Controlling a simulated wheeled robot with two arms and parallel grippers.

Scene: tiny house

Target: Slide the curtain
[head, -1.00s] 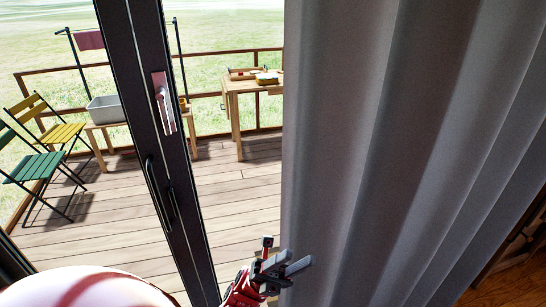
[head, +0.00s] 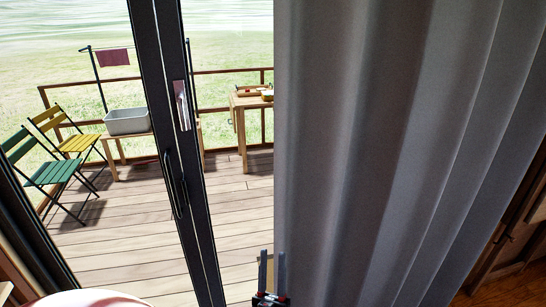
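The grey curtain (head: 385,150) hangs in long vertical folds over the right half of the head view. Its left edge hangs beside the glass door's dark frame, with a gap of view between them. My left gripper (head: 272,270) is at the bottom middle, at the curtain's lower left edge. Its two grey fingers point up and stand apart, with a gap between them. I cannot tell whether any cloth lies between the fingers. My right gripper is not in view.
The dark door frame (head: 180,150) with its handle (head: 176,183) stands left of the curtain. Outside are a wooden deck (head: 130,255), a green chair (head: 52,170), a yellow chair (head: 78,143), a grey tub (head: 126,121) and a table (head: 247,102). Wooden floor shows at lower right.

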